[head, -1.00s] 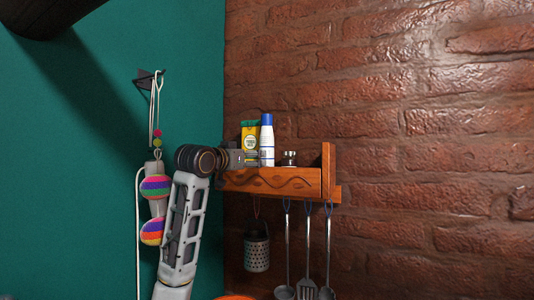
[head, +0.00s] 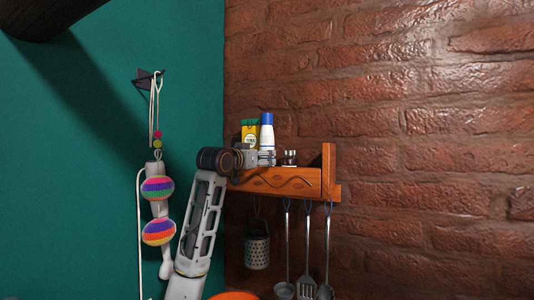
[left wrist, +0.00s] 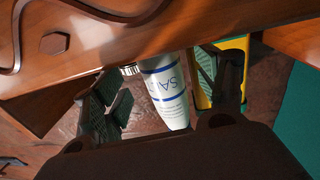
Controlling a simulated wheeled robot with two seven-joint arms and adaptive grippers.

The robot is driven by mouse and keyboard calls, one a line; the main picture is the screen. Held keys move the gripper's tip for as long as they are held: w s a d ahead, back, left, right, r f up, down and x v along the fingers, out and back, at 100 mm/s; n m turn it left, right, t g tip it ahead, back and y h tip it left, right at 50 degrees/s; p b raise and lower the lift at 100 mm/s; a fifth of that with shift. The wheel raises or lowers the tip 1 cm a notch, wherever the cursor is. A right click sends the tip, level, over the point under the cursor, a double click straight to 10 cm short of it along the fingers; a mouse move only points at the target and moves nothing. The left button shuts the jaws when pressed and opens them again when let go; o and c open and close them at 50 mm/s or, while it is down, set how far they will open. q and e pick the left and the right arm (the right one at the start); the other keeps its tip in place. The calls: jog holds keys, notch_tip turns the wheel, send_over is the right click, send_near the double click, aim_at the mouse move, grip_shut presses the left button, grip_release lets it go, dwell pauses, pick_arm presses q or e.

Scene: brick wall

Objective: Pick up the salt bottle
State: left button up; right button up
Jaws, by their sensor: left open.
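The salt bottle (head: 267,132), white with a blue cap, stands upright on the wooden wall shelf (head: 275,180). My left gripper (head: 264,157) is at the shelf, in front of the lower part of the bottle and hiding it in the head view. In the left wrist view the bottle (left wrist: 168,92) shows blue bands and the letters "SA", and it lies between the two open fingers of the left gripper (left wrist: 163,85). I cannot tell whether either finger touches it. My right gripper is not in view.
A yellow and green box (head: 249,132) stands just left of the bottle; in the wrist view the yellow box (left wrist: 234,48) is beside one finger. A small glass jar (head: 289,157) stands to the right.

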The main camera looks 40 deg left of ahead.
pick_arm(q)
jog(key=shift+w, duration=0.15)
jog(key=shift+p+x, duration=0.95)
jog(key=shift+x, duration=0.45)
jog(key=shift+p+x, duration=0.4)
jog(key=shift+x, duration=0.65)
jog(key=shift+r, duration=0.15)
jog(key=c, duration=1.4)
jog(key=shift+r, duration=0.2)
